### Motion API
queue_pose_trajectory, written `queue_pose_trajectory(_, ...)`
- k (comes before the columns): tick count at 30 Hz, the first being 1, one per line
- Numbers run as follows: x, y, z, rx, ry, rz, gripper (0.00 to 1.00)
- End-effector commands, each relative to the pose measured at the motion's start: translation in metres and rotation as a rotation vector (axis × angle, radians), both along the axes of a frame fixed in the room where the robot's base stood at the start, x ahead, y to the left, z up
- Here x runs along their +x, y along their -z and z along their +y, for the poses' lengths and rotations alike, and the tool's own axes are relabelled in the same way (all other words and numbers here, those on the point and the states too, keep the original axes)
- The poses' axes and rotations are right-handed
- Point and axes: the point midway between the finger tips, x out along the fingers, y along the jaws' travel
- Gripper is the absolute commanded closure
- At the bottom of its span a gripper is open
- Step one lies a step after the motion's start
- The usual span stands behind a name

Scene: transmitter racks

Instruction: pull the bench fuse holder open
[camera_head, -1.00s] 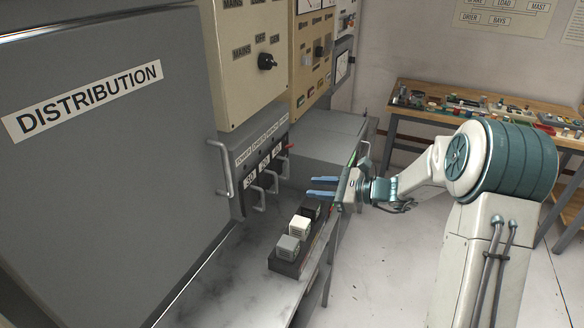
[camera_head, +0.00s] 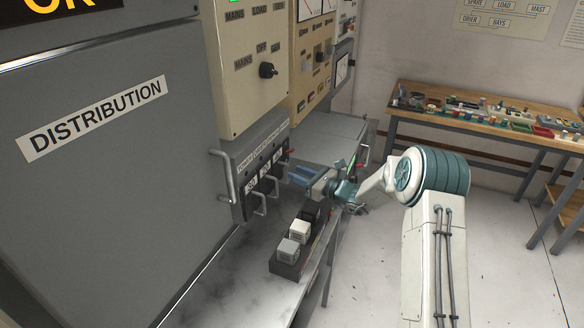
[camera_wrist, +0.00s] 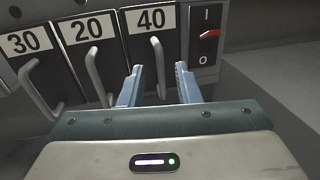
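The fuse panel (camera_head: 236,178) holds black fuse holders with metal pull handles. In the wrist view they are marked 30 (camera_wrist: 20,41), 20 (camera_wrist: 87,27) and 40 (camera_wrist: 151,18). The names on the strip above are too small to read surely, so I cannot confirm which is the bench one. My gripper (camera_head: 297,176) is in front of the right-hand holder. In the wrist view my gripper (camera_wrist: 160,72) is open, its blue fingers on either side of the 40 holder's handle (camera_wrist: 160,66), with gaps visible. All three holders look seated.
A red-levered switch (camera_wrist: 209,34) is right of the 40 holder. Fuse blocks on a dark base (camera_head: 286,268) stand on the bench below my gripper. A large door handle (camera_head: 224,176) sticks out left of the panel. A wooden table (camera_head: 400,112) stands at the back right.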

Motion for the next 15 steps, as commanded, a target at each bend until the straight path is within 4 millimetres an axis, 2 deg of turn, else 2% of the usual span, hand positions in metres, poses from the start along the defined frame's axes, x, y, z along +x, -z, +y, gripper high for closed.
queue_pose_trajectory(1,0.004,-0.002,0.008,-0.001,-0.003,0.001,0.7)
queue_pose_trajectory(6,0.013,-0.001,0.022,0.001,-0.001,0.001,0.7)
queue_pose_trajectory(15,0.016,0.0,0.026,-0.001,0.0,0.001,0.7)
